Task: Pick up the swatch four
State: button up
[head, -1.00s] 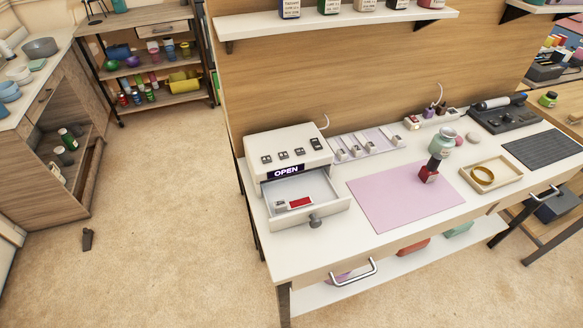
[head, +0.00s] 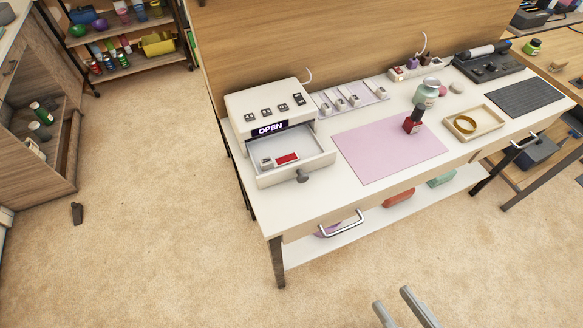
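I cannot read which thing is swatch four. Several small pale pieces (head: 340,103) stand in a row on a lilac-and-white strip (head: 368,96) at the back of the white desk. A white box (head: 268,106) with an "OPEN" label has its drawer (head: 301,166) pulled out. In the drawer lie a small red-and-white piece (head: 287,159) and a small grey-white piece (head: 266,162). My gripper (head: 391,297) shows at the bottom edge, in front of the desk and apart from everything. Its two grey fingers are spread, with nothing between them.
A pink mat (head: 389,148) lies mid-desk, with a red bottle (head: 413,125) at its right edge and a mint jar (head: 427,93) behind it. A tray (head: 491,121) holds a gold ring. A desk handle (head: 343,224) juts forward. The floor in front is clear.

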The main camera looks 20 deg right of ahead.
aim_at(266, 163)
jog(key=i+j, duration=0.15)
jog(key=j, duration=0.2)
jog(key=i+j, duration=0.15)
jog(key=j, duration=0.25)
jog(key=i+j, duration=0.1)
jog(key=j, duration=0.25)
jog(key=i+j+z, duration=0.1)
jog(key=j, duration=0.25)
jog(key=i+j, duration=0.2)
jog(key=j, duration=0.2)
jog(key=i+j, duration=0.1)
jog(key=j, duration=0.25)
jog(key=i+j, duration=0.15)
jog(key=j, duration=0.25)
jog(key=z, duration=0.05)
